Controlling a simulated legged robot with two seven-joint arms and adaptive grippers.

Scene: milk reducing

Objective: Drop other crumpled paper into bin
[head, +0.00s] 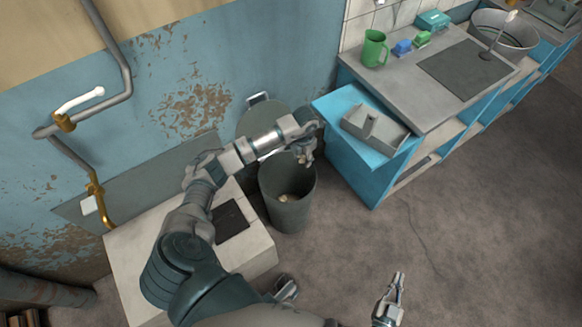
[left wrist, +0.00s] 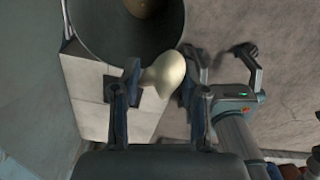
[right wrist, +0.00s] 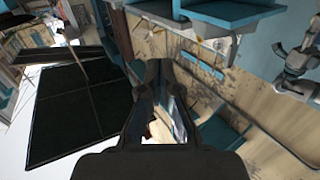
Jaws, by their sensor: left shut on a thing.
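My left gripper (head: 306,160) is over the right part of the dark grey bin's rim. In the left wrist view it is closed around a pale, cream crumpled paper (left wrist: 164,72) between its two fingers. The open bin (head: 288,212) stands on the floor, and its rim shows above the held paper in the left wrist view (left wrist: 95,45). A light brown piece (head: 287,198) lies at the bottom of the bin. My right gripper (head: 393,295) is low over the floor at the bottom right, away from the bin. Its finger gap is unclear.
A white tiled block (head: 255,250) stands left of the bin, against the blue wall. A blue cabinet (head: 368,180) with a grey tray (head: 390,138) stands close to the bin's right. A counter (head: 415,85) runs beyond it. The floor at right is clear.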

